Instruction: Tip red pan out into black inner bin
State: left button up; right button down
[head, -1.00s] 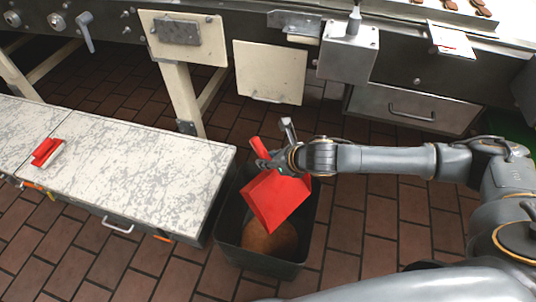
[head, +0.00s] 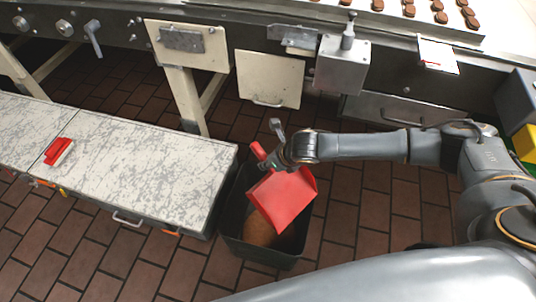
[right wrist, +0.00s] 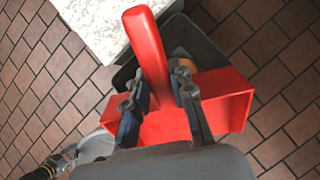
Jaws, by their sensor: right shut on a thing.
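The red pan (head: 286,200) hangs steeply tilted over the black inner bin (head: 232,238), its wide end pointing down into the bin's opening. My right gripper (head: 271,160) is shut on the pan's red handle; the right wrist view shows the handle (right wrist: 148,50) between the two dark fingers (right wrist: 158,93). The inside of the pan is mostly turned away from the head view, and it looks empty where it shows in the right wrist view. A brown heap (head: 260,230) lies in the bin, partly hidden by the pan. My left gripper is not in view.
The conveyor machine (head: 400,75) runs along the back, with brown pieces on top. Tiled floor is free right of the bin.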

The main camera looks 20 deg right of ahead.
jog(key=r+g+p, duration=0.1)
jog(key=p, duration=0.1)
jog(key=r+g+h+p, duration=0.1)
jog(key=p, duration=0.1)
jog(key=shift+w+a+r+p, duration=0.1)
jog(key=shift+w+r+p, duration=0.15)
jog(key=shift+p, duration=0.15)
jog(key=shift+g+h, duration=0.3)
jog(key=shift+g, duration=0.7)
jog(key=shift+s+g+h, duration=0.1)
jog(key=shift+g+h, duration=0.4)
jog(key=shift+s+r+g, duration=0.1)
jog(key=shift+r+g, duration=0.15)
jog(key=shift+g, duration=0.15)
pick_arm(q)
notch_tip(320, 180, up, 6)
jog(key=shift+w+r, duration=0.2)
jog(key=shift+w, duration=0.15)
